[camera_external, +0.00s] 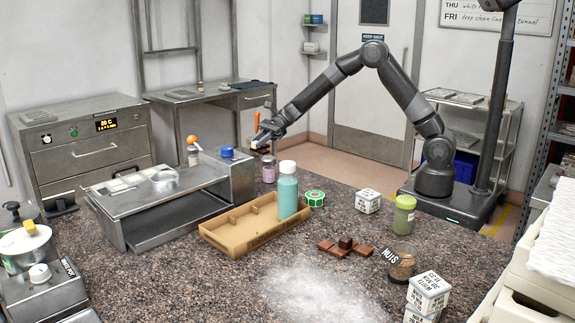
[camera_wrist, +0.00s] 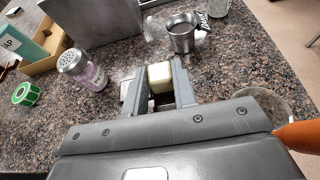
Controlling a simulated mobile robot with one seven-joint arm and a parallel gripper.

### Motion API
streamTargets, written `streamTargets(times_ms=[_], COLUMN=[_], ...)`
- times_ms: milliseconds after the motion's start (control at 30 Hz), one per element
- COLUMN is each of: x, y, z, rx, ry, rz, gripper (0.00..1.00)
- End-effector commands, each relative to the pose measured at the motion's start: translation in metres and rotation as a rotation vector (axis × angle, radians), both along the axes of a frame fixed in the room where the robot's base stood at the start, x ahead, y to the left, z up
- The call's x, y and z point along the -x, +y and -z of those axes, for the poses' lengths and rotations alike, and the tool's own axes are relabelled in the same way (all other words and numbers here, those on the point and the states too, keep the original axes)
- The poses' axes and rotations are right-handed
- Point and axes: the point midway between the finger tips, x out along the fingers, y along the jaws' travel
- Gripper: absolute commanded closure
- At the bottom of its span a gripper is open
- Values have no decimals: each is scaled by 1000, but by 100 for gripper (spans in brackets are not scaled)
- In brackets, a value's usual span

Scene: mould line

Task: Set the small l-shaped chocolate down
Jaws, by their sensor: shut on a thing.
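My gripper (camera_external: 264,136) is at the back of the counter, above and behind the pink-labelled shaker jar (camera_external: 268,170). In the wrist view my gripper (camera_wrist: 158,88) is shut on a small cream-coloured piece (camera_wrist: 160,77), which sits between the two fingers. Only its top and near face show, so I cannot tell whether it is L-shaped.
The shaker jar (camera_wrist: 82,70) and a metal cup (camera_wrist: 182,36) stand near my gripper. A cardboard tray (camera_external: 240,238), teal bottle (camera_external: 288,190) and green tape roll (camera_external: 315,199) are in front. The steel machine (camera_external: 160,190) is left. An orange handle (camera_wrist: 300,135) shows at right.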

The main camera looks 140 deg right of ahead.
Motion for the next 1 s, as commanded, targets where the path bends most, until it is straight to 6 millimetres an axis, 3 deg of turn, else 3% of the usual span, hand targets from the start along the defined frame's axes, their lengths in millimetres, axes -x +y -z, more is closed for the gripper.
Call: streamTargets(times_ms=[200,333,567,933,967,1000], x=[-24,-25,-25,-25,-25,-25], y=[5,5,5,5,5,5], z=[15,23,54,58,58,58], rx=[0,-2,-3,0,0,0], ry=[-1,1,0,0,0,0], rz=[-1,1,1,0,0,0], gripper=[100,100,100,100,74,70])
